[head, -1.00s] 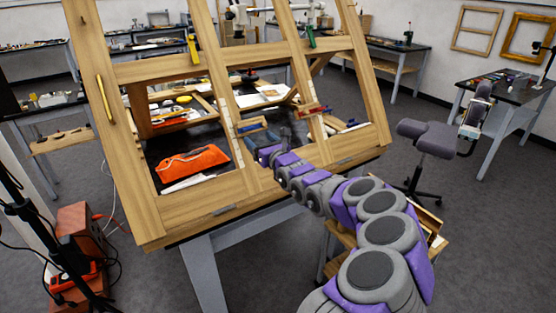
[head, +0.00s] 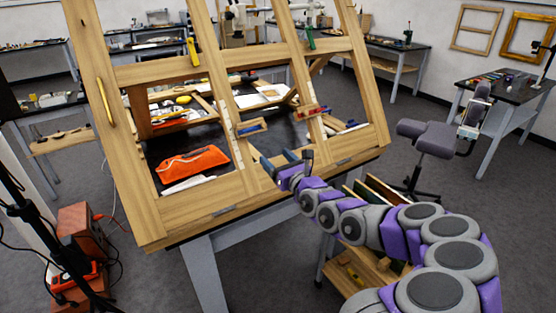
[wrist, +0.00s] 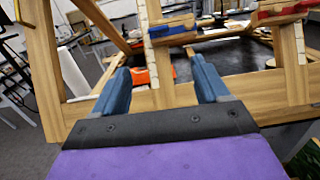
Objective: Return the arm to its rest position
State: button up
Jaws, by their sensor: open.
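My gripper (head: 283,160) is in front of the lower rail of a large tilted wooden frame (head: 190,213) in the head view. Its two blue fingers are spread apart with nothing between them, as the wrist view (wrist: 160,80) also shows. My grey and purple arm reaches in from the lower right and is bent. Beyond the fingers, in the wrist view, are the frame's lower rail (wrist: 175,97) and the dark tabletop behind it. I cannot tell whether the fingertips touch the frame.
An orange pouch (head: 193,162) lies behind the frame's lower left opening. A small wooden piece with blue (head: 252,128) and a red one (head: 313,112) sit on the uprights. A wooden cart (head: 365,268) stands beneath my arm.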

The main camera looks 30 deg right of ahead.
jog(key=shift+s, duration=0.25)
jog(key=shift+a, duration=0.1)
dwell(0.3)
